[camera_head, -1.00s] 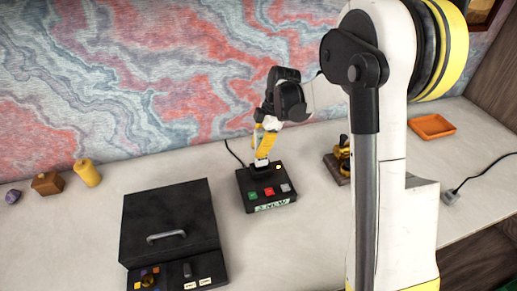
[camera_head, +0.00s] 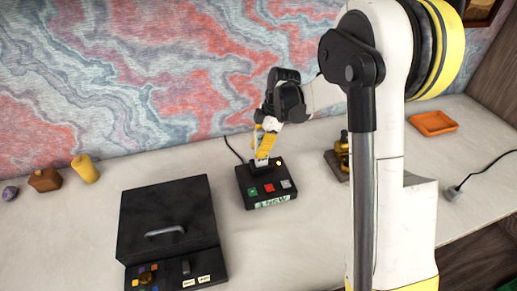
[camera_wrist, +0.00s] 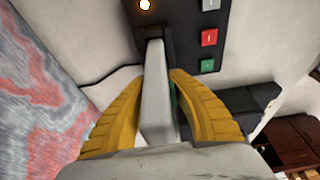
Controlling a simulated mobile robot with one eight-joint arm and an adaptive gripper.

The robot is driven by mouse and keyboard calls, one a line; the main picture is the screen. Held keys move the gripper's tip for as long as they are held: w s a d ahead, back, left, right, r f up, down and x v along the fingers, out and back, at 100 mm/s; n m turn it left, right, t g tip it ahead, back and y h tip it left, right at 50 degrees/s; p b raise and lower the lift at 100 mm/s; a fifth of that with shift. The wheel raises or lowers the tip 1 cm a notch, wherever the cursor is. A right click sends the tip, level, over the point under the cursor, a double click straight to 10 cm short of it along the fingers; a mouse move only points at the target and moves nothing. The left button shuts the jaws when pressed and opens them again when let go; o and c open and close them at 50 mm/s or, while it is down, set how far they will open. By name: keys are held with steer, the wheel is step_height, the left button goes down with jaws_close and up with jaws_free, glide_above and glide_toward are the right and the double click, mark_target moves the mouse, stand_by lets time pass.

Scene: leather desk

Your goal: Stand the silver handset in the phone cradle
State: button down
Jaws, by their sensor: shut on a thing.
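The silver handset (camera_wrist: 157,95) is upright between the yellow fingers of my gripper (camera_wrist: 158,100) in the wrist view. My gripper (camera_head: 264,148) is shut on it. The handset's far end is at the dark slot area of the black phone cradle (camera_wrist: 180,20). In the head view the handset (camera_head: 262,161) shows as a small pale piece under my fingers, at the back left of the black cradle (camera_head: 251,187). The cradle's top has green, red and grey buttons and a small lit lamp. I cannot tell how deep the handset sits.
A black box with a handle (camera_head: 160,215) stands to the front left. A brass object (camera_head: 342,153) is right of the cradle, and an orange tray (camera_head: 433,123) farther right. A cable runs behind the cradle.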

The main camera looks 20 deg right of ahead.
steer(key=shift+f+b, duration=0.6)
steer(key=shift+f, duration=0.3)
steer(key=c, duration=1.3)
jaws_free()
steer(key=shift+o, duration=0.2)
steer(key=v, duration=1.2)
